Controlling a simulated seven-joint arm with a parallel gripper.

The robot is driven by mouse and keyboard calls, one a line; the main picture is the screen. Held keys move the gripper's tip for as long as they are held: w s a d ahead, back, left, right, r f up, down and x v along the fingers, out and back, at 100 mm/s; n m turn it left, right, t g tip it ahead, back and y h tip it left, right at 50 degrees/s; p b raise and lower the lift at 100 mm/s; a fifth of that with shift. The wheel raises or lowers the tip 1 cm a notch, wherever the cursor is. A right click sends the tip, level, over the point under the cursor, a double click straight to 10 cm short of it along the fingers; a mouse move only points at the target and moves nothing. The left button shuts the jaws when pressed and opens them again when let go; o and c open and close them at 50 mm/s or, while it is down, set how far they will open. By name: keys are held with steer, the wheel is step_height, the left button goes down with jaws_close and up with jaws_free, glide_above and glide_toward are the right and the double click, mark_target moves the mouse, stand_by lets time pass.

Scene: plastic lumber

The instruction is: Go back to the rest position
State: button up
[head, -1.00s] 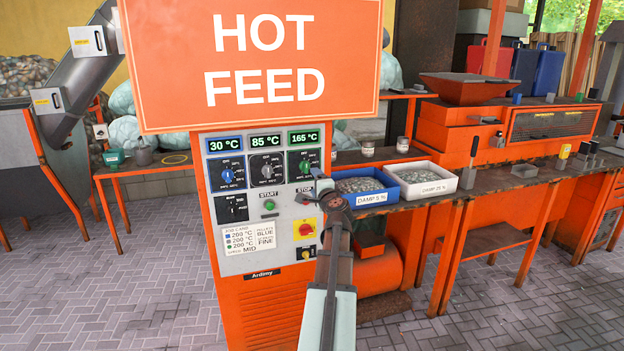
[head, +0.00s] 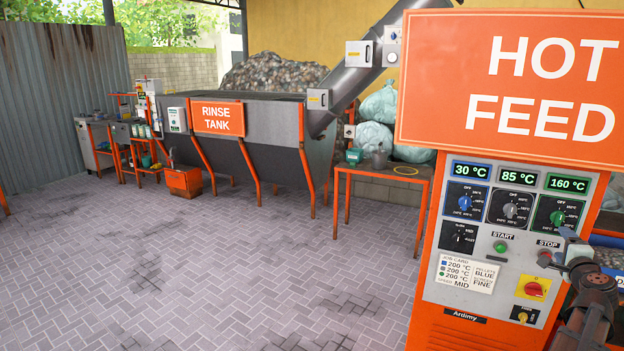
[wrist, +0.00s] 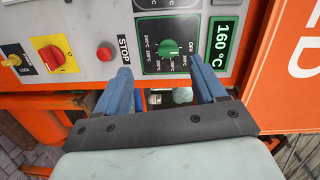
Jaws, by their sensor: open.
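My gripper (wrist: 163,80) is open and empty in the wrist view, its two blue fingers spread below the green dial (wrist: 162,58). No contact with the dial shows. In the head view my arm reaches in from the lower right, in front of the orange control cabinet (head: 440,300), and part of my gripper (head: 577,246) shows beside the STOP button (head: 545,258). The green dial also shows in the head view (head: 557,218), under a display (head: 568,184) reading 160 °C. The other two displays read 30 °C and 85 °C.
The large HOT FEED sign (head: 520,85) hangs over the cabinet. A red-and-yellow switch (wrist: 50,52) and a red button (wrist: 104,54) lie left of the fingers. The rinse tank (head: 260,140) and a small orange table (head: 385,172) stand left. The paved floor (head: 200,270) is clear.

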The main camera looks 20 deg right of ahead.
steer(key=s+a+f+n+g+y, duration=0.1)
steer(key=a+f+n+g+y, duration=0.35)
steer(key=f, duration=0.75)
steer(key=s+a+f+n+g+y, duration=0.25)
steer(key=a+f+n, duration=0.35)
steer(key=f, duration=0.6)
steer(key=w+a+f+n+g+y, duration=0.25)
steer(key=a+f+g+y, duration=0.25)
steer(key=a+f, duration=1.45)
steer(key=s+a+f+n+g+y, duration=0.1)
steer(key=s+a+f+n+g, duration=0.15)
steer(key=a+f, duration=0.65)
steer(key=s+a+f+n+g, duration=0.25)
steer(key=a+f, duration=0.25)
steer(key=a, duration=0.8)
steer(key=s+a+f+n+g, duration=0.1)
steer(key=s+a+f+n, duration=0.2)
steer(key=a, duration=0.6)
steer(key=s+a+f+n+g+h, duration=0.1)
steer(key=s+a+f+n+g, duration=0.1)
steer(key=s+a, duration=0.5)
steer(key=shift+a+f+n+h, duration=0.3)
steer(key=shift+a+f+n, duration=0.6)
steer(key=shift+a+f, duration=0.5)
steer(key=shift+s, duration=0.1)
steer(key=shift+o, duration=0.2)
